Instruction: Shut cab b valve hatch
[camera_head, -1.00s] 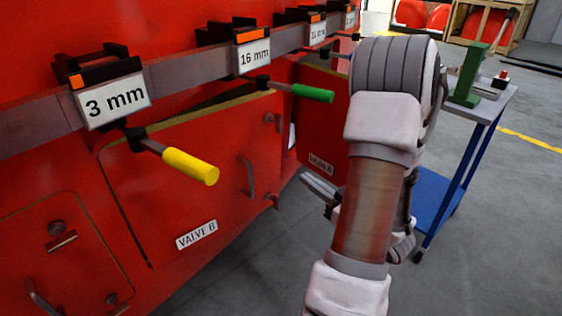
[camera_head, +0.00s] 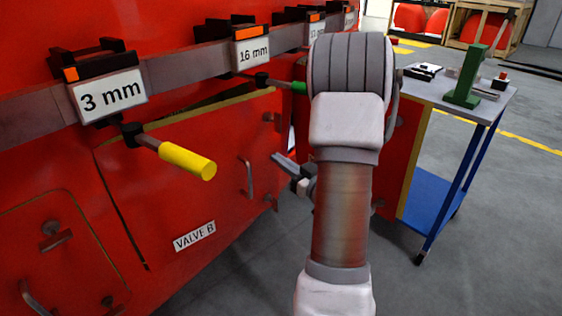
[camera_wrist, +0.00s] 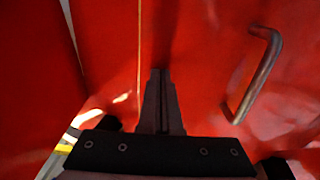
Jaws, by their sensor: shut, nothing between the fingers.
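The valve hatch is a red panel (camera_head: 170,190) with a white VALVE B label (camera_head: 194,236) and a curved metal handle (camera_head: 247,178) near its right side. A dark gap shows along its top edge, so it stands slightly ajar. My gripper (camera_head: 281,163) is just right of the handle in the head view, apart from it, partly hidden by my arm. In the wrist view the fingers (camera_wrist: 158,100) are together and empty, pointing at red panelling. A bent metal handle (camera_wrist: 262,75) is to their right. Whether the fingertips touch the panel cannot be told.
Yellow (camera_head: 187,161) and green (camera_head: 299,88) clamp handles stick out above the hatch. Another red panel (camera_head: 408,165) stands out behind my arm. A blue-framed cart (camera_head: 430,195) holding a green fixture (camera_head: 466,85) is at the right. Grey floor (camera_head: 500,240) is clear in front.

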